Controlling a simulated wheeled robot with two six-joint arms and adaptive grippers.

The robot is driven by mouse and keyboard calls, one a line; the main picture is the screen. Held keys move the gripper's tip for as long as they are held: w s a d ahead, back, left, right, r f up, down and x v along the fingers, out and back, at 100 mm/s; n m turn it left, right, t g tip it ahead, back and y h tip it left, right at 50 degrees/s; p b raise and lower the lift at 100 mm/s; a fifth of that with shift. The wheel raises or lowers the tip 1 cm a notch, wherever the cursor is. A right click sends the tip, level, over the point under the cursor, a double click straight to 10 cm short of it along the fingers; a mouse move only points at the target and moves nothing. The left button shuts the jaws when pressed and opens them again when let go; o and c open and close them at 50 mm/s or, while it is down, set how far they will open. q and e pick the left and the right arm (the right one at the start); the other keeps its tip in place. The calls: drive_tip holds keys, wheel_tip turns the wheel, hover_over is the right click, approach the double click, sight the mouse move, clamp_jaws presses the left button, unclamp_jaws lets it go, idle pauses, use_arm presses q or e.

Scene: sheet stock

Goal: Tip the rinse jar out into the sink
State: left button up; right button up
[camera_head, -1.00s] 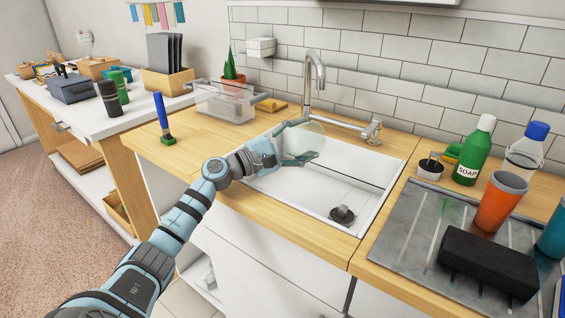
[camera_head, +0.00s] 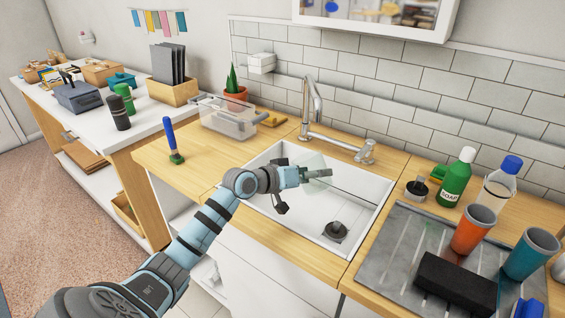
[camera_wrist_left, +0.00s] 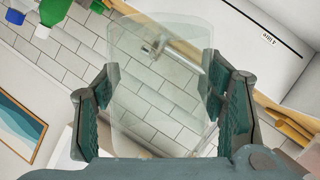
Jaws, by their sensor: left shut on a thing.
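The rinse jar (camera_head: 314,163) is a clear, faintly green vessel, held over the left part of the white sink (camera_head: 352,196). My left gripper (camera_head: 306,176) is shut on it. In the left wrist view the jar (camera_wrist_left: 160,75) stands between the two fingers of the gripper (camera_wrist_left: 160,108), with wall tiles showing through it. That view is rolled well over, so the jar looks tipped; its exact angle is hard to tell. I cannot make out any liquid in it. My right gripper is not in view.
A dark drain piece (camera_head: 335,232) lies in the sink. The faucet (camera_head: 312,100) rises behind it. A steel drainboard (camera_head: 385,255) at right carries an orange cup (camera_head: 472,232), a teal cup (camera_head: 530,255) and a black block (camera_head: 456,284). A blue-handled brush (camera_head: 171,140) stands left.

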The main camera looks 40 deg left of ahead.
sight(326, 178)
use_arm(q)
drive_tip(key=a+f+m+y, duration=0.1)
drive_tip(key=m, duration=0.1)
drive_tip(key=f+m+y, duration=0.1)
drive_tip(key=m+y, duration=0.1)
drive_tip(key=shift+a+f+p, duration=0.2)
drive_tip(key=shift+a+p, duration=0.15)
drive_tip(key=shift+p, duration=0.05)
drive_tip(key=shift+w+a+f, duration=0.1)
drive_tip(key=shift+a, duration=0.05)
drive_tip(key=d+r+p, duration=0.1)
drive_tip(key=d+p, duration=0.1)
drive_tip(key=p, duration=0.1)
drive_tip(key=d+r+p, duration=0.2)
drive_tip(key=p, duration=0.1)
drive_tip(key=d+r+p, duration=0.2)
drive_tip(key=shift+s+r+p, duration=0.2)
drive_tip(key=shift+s+p, duration=0.05)
drive_tip(key=shift+p, duration=0.15)
drive_tip(key=shift+f, duration=0.15)
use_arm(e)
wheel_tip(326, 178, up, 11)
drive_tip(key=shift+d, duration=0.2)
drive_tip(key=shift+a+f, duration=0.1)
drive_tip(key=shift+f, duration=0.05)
